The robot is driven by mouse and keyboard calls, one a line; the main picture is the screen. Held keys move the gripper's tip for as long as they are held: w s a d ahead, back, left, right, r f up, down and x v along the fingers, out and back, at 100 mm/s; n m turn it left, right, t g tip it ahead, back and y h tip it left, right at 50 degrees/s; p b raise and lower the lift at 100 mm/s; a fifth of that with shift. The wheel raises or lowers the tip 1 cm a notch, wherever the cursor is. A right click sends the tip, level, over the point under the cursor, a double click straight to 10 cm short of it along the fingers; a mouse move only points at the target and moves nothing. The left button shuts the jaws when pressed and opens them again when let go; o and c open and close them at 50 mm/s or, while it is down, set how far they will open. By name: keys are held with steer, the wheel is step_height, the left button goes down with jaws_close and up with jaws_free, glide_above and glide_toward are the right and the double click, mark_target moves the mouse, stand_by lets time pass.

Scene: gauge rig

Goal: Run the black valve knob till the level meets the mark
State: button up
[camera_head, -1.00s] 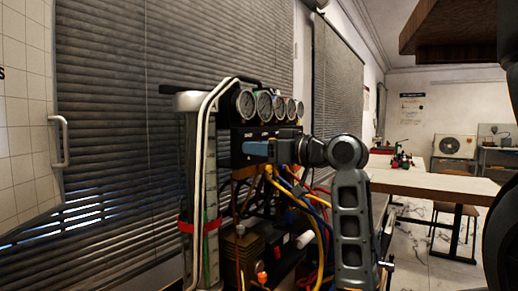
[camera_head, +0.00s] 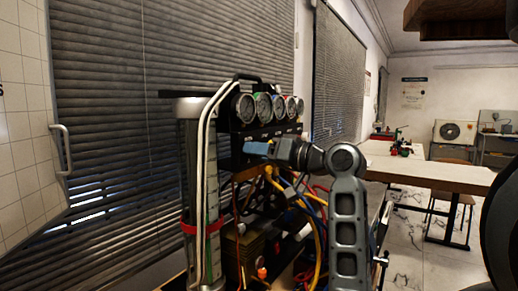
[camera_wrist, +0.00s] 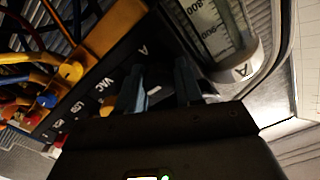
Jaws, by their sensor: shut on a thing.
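My gripper (camera_head: 258,149), with blue fingers, is at the front of the black panel under the gauges. In the wrist view my gripper (camera_wrist: 158,86) is shut on the black valve knob (camera_wrist: 155,92), whose dark face with a white line shows between the fingers. In the head view the fingers hide the knob. The clear level tube (camera_head: 188,160) stands left of the panel with a red ring (camera_head: 188,228) around its lower part. In the wrist view the tube's printed scale (camera_wrist: 208,22) shows upside down. I cannot make out the liquid level.
Several round gauges (camera_head: 264,106) line the panel top. Yellow, blue and red hoses (camera_head: 280,185) hang close below my wrist. A pale pipe (camera_head: 203,130) runs beside the tube. A wooden table (camera_head: 440,177) stands behind at right; window blinds (camera_head: 120,110) fill the left.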

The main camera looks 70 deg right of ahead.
steer(key=o, duration=1)
steer(key=shift+o, duration=0.2)
steer(key=shift+s, duration=0.1)
steer(key=b+v, duration=0.1)
steer(key=v, duration=0.6)
steer(key=shift+s, duration=0.3)
steer(key=shift+a, duration=0.1)
